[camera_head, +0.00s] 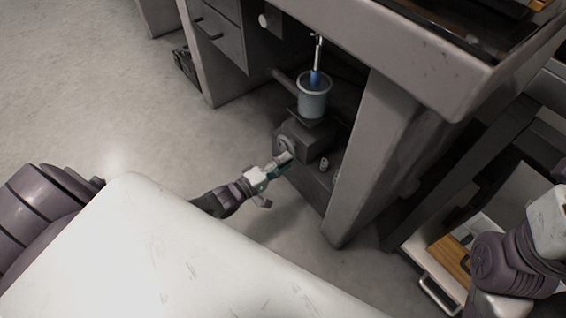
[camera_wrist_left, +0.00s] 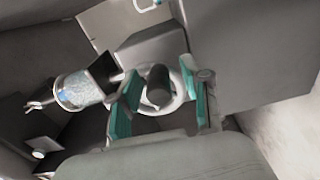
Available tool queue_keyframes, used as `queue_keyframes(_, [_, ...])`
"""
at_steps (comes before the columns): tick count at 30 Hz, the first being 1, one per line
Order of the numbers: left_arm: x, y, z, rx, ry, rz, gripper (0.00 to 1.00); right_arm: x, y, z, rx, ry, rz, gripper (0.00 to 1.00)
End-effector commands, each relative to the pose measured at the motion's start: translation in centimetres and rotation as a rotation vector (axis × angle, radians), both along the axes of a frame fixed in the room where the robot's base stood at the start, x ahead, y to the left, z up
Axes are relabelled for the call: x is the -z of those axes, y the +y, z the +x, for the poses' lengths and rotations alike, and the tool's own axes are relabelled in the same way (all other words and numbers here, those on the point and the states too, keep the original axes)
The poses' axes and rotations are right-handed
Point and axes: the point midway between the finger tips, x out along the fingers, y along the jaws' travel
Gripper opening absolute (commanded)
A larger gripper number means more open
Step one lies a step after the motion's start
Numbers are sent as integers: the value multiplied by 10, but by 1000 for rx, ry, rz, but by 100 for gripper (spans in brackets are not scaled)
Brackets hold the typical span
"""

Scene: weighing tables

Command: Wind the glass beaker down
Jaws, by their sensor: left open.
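The glass beaker (camera_head: 313,101) stands on a small platform under the table, with a blue piece on a thin metal rod (camera_head: 318,50) reaching into it. In the left wrist view the beaker (camera_wrist_left: 76,92) lies sideways at the left. Below the platform is a dark jack box (camera_head: 311,140) with a pale round wheel (camera_head: 285,144) on its side. My left gripper (camera_head: 279,161) is at this wheel. In the left wrist view its teal fingers (camera_wrist_left: 162,98) are apart, on either side of a dark knob (camera_wrist_left: 157,80) on the pale wheel; I cannot tell whether they touch it. My right gripper is out of view.
The grey table leg (camera_head: 372,160) stands just right of the jack, and a drawer cabinet (camera_head: 222,45) is at the left. A dark rack with an open drawer (camera_head: 436,282) is at the lower right. The floor (camera_head: 100,90) at left is clear.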

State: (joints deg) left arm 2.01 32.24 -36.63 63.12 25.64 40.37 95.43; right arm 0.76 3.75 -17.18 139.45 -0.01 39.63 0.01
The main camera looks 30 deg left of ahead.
Motion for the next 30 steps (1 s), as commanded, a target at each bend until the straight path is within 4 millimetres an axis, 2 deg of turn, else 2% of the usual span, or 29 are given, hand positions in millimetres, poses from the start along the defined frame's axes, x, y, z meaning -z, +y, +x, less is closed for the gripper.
queue_keyframes(4, [0, 2, -4, 0, 1, 0, 48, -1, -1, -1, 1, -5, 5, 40])
queue_keyframes(7, [1, 6, -16, 0, 2, 0, 48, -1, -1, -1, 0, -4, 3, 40])
queue_keyframes(15, [1, 28, -69, 1, 4, 2, 48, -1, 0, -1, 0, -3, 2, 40])
queue_keyframes(21, [1, 41, -99, 0, 3, 1, 48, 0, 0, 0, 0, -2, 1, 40])
queue_keyframes(25, [1, 45, -109, 0, 2, 1, 48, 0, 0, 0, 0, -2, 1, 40])
queue_keyframes(30, [0, 46, -112, 0, 0, 0, 48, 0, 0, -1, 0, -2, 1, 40])
